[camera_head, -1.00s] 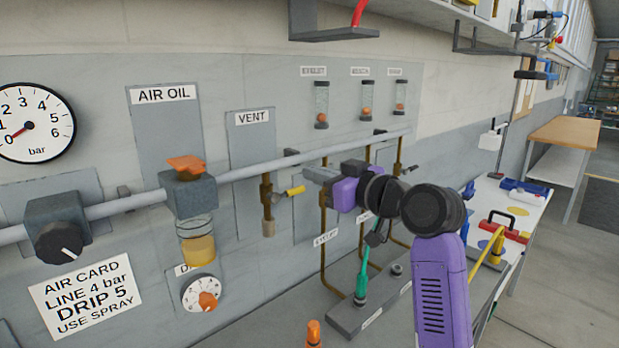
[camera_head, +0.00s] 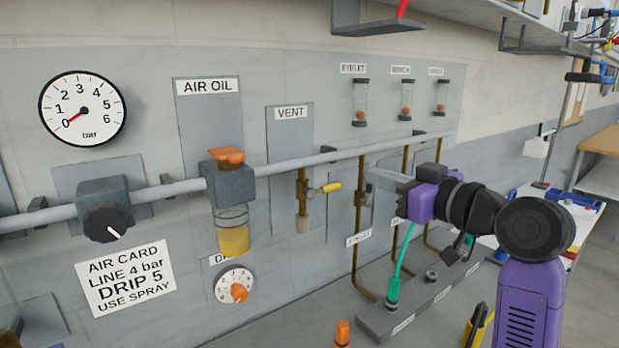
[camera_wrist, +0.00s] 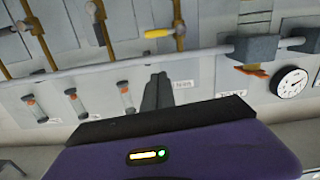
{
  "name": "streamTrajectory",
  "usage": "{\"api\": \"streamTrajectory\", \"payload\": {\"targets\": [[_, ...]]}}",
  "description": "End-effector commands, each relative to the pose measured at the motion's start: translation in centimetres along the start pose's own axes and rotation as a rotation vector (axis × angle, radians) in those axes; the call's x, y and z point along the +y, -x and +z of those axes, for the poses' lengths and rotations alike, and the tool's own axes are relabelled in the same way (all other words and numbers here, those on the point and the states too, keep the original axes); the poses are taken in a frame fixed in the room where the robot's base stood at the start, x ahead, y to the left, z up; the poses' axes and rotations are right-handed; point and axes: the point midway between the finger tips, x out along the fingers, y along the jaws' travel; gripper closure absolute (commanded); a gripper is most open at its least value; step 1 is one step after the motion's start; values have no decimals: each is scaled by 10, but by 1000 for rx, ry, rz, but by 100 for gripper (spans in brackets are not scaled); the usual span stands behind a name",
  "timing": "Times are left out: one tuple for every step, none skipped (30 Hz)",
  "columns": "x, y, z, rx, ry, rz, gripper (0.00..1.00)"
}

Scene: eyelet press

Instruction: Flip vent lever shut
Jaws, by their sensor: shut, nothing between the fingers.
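The vent lever (camera_head: 331,187) has a yellow grip. It sticks out sideways to the right from a brass valve (camera_head: 303,186) under the grey pipe, below the VENT sign (camera_head: 290,113). My gripper (camera_head: 368,174) is shut and empty, to the right of the lever in the head view, with a visible gap between them. In the wrist view, which looks upside down, my shut fingers (camera_wrist: 158,77) point toward the pipe, and the yellow lever (camera_wrist: 158,33) shows beyond it. The fingers do not appear to touch the lever.
The grey pipe (camera_head: 275,172) runs across the wall. The AIR OIL unit (camera_head: 231,184) stands left of the valve, and brass drop pipes (camera_head: 360,225) are close to my gripper. Sight tubes (camera_head: 361,102) hang above. A grey manifold block (camera_head: 410,312) lies below.

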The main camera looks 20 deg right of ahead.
Motion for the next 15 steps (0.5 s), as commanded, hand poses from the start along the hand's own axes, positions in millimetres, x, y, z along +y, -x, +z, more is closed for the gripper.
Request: {"api": "streamTrajectory", "payload": {"targets": [[0,0,0,0,-2,0,100],[0,0,0,1,-6,0,100],[1,0,-3,11,-12,5,100],[3,0,-6,23,-17,11,100],[5,0,-9,37,-23,20,100],[9,1,-15,61,-30,37,100],[13,2,-20,82,-34,53,100],[17,4,-27,107,-37,72,100],[22,7,-37,145,-41,98,100],[26,9,-43,173,-44,120,100],[30,12,-45,196,-49,142,100],[34,16,-45,224,-59,170,100],[37,19,-42,242,-66,191,100],[38,22,-38,258,-75,211,100],[40,26,-33,278,-85,235,100]]}}
